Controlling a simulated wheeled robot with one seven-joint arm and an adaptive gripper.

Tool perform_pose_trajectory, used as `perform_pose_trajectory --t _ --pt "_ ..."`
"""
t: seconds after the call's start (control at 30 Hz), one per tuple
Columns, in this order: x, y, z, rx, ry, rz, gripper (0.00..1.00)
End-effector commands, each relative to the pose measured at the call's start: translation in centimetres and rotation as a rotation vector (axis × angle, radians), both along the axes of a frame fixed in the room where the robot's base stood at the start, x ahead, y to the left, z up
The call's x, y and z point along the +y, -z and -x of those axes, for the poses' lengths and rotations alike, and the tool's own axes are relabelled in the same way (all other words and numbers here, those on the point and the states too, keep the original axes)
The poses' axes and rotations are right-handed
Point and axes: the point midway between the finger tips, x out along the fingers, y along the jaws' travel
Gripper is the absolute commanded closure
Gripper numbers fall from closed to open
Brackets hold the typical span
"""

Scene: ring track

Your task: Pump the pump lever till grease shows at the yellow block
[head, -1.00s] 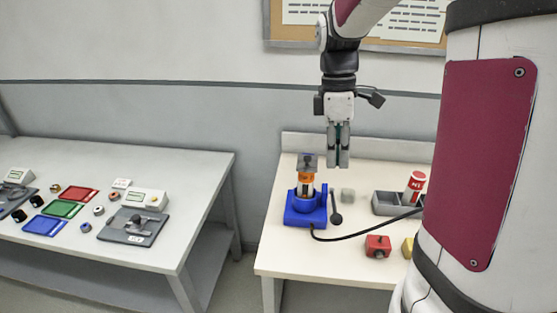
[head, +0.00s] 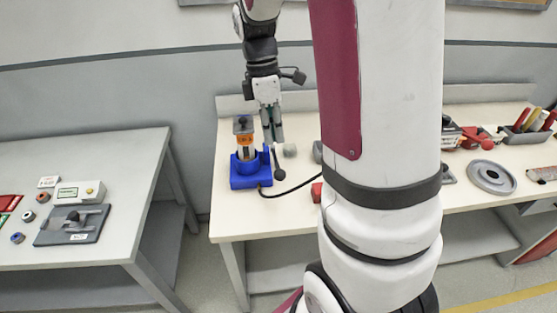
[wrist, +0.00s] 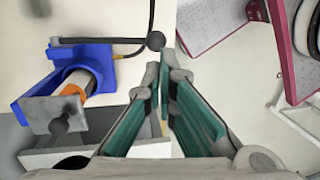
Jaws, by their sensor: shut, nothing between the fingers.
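The blue pump (head: 250,172), with an orange-banded cylinder and a grey top, stands at the left of the cream bench. Its dark pump lever (head: 278,168) slants at its right side and ends in a ball knob. In the wrist view the pump (wrist: 70,72) is at left, and the lever (wrist: 100,41) reaches right to its dark knob (wrist: 156,41). My gripper (head: 273,141) is shut and empty, pointing down above the knob. In the wrist view the gripper tips (wrist: 166,72) appear just short of the knob; I cannot tell whether they touch. The yellow block is hidden behind my arm.
A small grey block (head: 290,150) sits behind the lever. A grey table (head: 110,150) stands at left, across a gap.

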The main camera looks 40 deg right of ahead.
Motion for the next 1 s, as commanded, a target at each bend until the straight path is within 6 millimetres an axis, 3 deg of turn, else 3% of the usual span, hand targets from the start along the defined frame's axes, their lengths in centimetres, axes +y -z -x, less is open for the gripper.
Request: perform_pose_trajectory --t 0.2,0.43,1.0 --pt "0.0 4.2 1.0 0.004 0.001 0.0 1.0" --pt "0.0 7.0 1.5 0.001 0.001 0.0 1.0" --pt "0.0 8.0 1.4 -0.005 0.0 0.003 1.0"
